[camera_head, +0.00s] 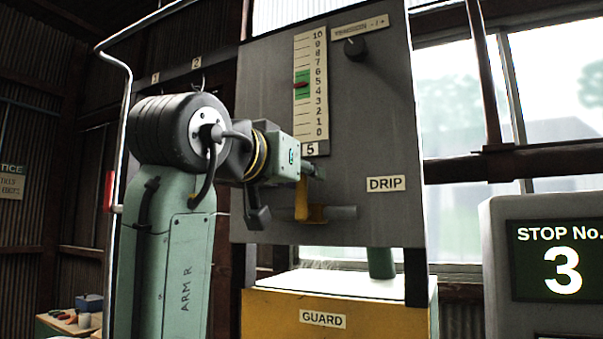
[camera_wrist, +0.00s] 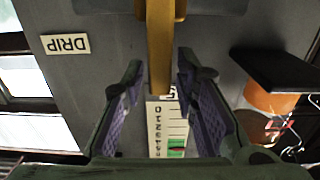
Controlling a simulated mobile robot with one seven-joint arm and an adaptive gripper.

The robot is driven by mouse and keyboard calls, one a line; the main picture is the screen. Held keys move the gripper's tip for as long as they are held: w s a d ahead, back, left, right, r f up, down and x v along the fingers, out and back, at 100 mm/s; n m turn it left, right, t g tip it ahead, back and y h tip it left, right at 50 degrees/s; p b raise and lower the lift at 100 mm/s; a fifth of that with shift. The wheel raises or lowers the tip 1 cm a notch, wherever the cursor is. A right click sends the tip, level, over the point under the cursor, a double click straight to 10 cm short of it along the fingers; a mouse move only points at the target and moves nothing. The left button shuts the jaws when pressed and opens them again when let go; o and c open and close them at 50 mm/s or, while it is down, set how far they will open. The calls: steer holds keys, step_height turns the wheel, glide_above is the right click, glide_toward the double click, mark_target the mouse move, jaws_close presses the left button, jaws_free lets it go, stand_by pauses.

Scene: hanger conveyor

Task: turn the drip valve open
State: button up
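The drip valve's yellow lever (camera_head: 301,200) stands upright in front of a grey horizontal pipe (camera_head: 342,212), low on the grey panel, left of the DRIP label (camera_head: 385,184). In the wrist view the lever (camera_wrist: 160,45) comes down from the top edge, its end between my fingers. My gripper (camera_wrist: 162,82) is open, with one finger on each side of the lever; small gaps seem to show, but contact is unclear. In the head view my gripper (camera_head: 312,172) is at the lever's upper end, partly hidden by my wrist.
A gauge strip (camera_head: 311,85) with a red pointer in a green band and a black knob (camera_head: 355,48) are higher on the panel. A yellow GUARD box (camera_head: 370,314) is below. A STOP No. 3 sign (camera_head: 560,262) stands at right. The wrist view shows an orange cylinder (camera_wrist: 270,98).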

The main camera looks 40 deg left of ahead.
jaws_close()
